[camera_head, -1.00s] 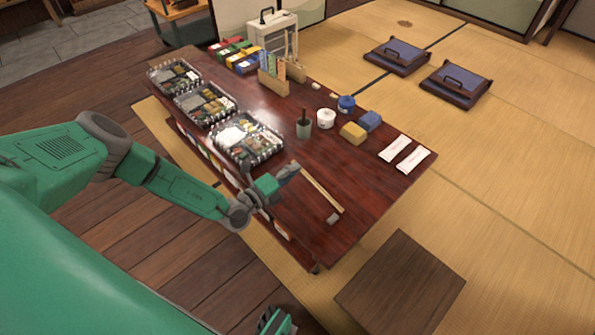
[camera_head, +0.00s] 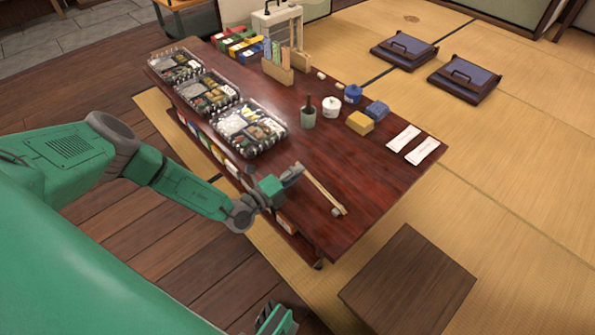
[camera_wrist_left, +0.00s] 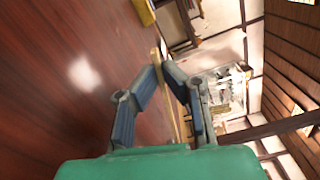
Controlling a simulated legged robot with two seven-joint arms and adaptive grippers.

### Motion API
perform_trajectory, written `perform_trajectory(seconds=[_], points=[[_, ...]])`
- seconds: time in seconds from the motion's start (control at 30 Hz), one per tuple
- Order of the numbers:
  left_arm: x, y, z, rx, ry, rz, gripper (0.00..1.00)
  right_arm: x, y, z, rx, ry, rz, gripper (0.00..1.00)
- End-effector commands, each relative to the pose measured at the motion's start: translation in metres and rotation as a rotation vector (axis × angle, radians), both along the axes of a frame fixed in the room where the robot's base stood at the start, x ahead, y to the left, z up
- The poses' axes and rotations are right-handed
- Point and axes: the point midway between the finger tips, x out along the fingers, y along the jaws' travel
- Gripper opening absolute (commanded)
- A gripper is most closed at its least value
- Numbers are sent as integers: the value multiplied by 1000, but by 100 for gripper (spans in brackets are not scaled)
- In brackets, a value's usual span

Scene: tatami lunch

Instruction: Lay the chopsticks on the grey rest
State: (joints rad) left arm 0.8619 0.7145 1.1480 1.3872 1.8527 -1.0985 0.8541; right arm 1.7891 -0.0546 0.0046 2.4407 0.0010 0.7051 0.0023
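The light wooden chopsticks (camera_head: 322,189) lie slantwise low over the near right part of the dark red table (camera_head: 352,180). Their near end is at my left gripper (camera_head: 294,172). Their far end is at the small grey rest (camera_head: 337,211) and overlaps it in the head view; I cannot tell whether they touch it. In the left wrist view the two blue-grey fingertips of my left gripper (camera_wrist_left: 162,70) close in on the chopsticks (camera_wrist_left: 156,56), which pass between them.
Several lunch boxes (camera_head: 248,127) line the table's left side. A dark cup (camera_head: 308,117), a white pot (camera_head: 332,106), a yellow block (camera_head: 360,122) and white packets (camera_head: 422,151) stand beyond. A wooden stool (camera_head: 408,282) is at the lower right. The table around the rest is clear.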

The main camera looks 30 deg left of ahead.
Motion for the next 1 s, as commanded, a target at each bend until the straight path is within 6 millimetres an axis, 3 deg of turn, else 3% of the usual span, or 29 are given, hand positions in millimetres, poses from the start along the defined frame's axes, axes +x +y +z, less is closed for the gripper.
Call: perform_trajectory(seconds=[0.33,0.4,0.43,0.67,0.7,0.73,1.0], points=[[0,0,0,1,0,0,0,0,0,1,0,0,0,92],[0,0,0,1,0,0,23,0,0,1,0,0,0,92],[0,0,0,1,0,0,29,0,0,1,0,0,0,92],[0,0,0,1,0,0,29,0,0,1,0,0,0,92],[0,0,0,1,0,0,43,0,0,1,0,0,0,92],[0,0,0,1,0,0,50,0,0,1,0,0,0,92],[0,0,0,1,0,0,50,0,0,1,0,0,0,92]])
